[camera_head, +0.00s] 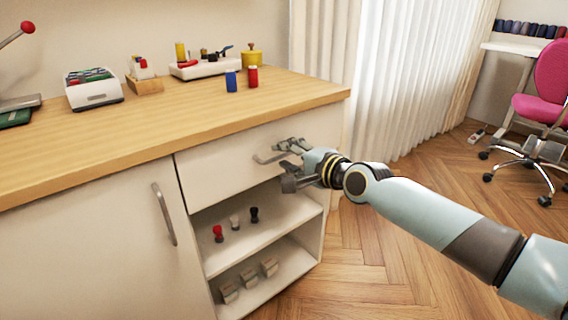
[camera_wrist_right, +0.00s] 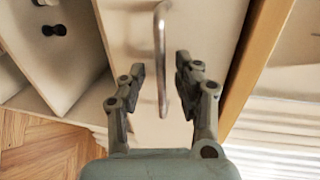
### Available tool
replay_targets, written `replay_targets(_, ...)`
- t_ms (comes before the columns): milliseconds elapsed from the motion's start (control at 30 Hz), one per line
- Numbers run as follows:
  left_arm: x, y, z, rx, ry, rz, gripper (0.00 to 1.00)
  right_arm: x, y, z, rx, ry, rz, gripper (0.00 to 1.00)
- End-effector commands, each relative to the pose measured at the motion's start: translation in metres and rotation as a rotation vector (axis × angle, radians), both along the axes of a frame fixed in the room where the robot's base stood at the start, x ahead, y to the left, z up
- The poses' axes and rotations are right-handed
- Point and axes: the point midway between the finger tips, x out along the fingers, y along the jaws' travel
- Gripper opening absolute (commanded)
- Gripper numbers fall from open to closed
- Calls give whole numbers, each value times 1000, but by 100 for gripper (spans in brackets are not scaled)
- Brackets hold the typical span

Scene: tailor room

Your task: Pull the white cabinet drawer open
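The white drawer (camera_head: 231,165) is at the top right of the cabinet (camera_head: 100,245), under the wooden counter, and looks shut. Its metal bar handle (camera_head: 266,159) is on its front; it also shows in the right wrist view (camera_wrist_right: 161,62). My right gripper (camera_head: 285,163) is at the handle. In the right wrist view my right gripper (camera_wrist_right: 162,82) is open, with one finger on each side of the handle. Gaps show between the handle and both fingers. My left gripper is not in view.
The counter (camera_head: 140,135) carries a blue spool (camera_head: 231,81), a red spool (camera_head: 252,77) and a white tray (camera_head: 205,67). Open shelves (camera_head: 262,225) with small items lie below the drawer. A pink chair (camera_head: 545,95) stands at the right. Wooden floor (camera_head: 400,255) is clear before the cabinet.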

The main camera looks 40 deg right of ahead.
Motion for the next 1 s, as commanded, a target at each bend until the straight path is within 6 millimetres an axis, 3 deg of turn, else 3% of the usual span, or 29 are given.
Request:
replay_targets(133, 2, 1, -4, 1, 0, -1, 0, 10, 1, -3, 0, 0, 0, 32)
replay_targets(400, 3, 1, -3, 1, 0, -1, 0, 11, 1, -1, 0, 0, 0, 32)
replay_targets(667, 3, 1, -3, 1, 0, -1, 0, 11, 1, -2, 0, 0, 0, 0)
replay_targets(1000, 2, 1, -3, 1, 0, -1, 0, 11, 1, -2, 0, 0, 0, 0)
